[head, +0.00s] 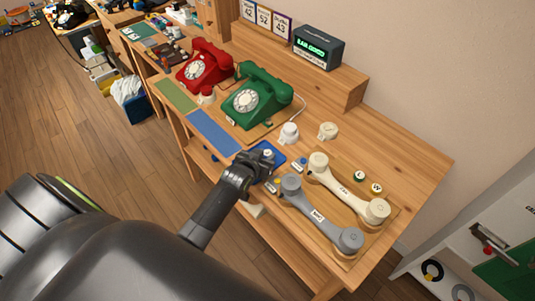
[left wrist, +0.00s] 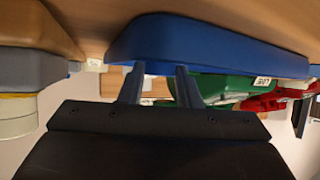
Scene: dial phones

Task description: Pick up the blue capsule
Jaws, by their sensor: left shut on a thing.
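My left gripper (head: 262,160) is low over the small blue tray (head: 277,147) at the front edge of the desk. It is shut on a small piece with a pale blue top (head: 268,153), which looks like the blue capsule. In the left wrist view, which is upside down, the two fingers (left wrist: 160,72) reach to the rim of the blue tray (left wrist: 220,45). The tray rim hides what lies between the fingertips there. I cannot tell whether the capsule is clear of the tray. My right gripper is not in view.
A grey handset (head: 318,216) and a cream handset (head: 345,190) lie on a wooden board close right of the gripper. A green dial phone (head: 262,97) and a red one (head: 205,68) stand farther back. White caps (head: 289,133) sit behind the tray. A blue mat (head: 214,132) lies left.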

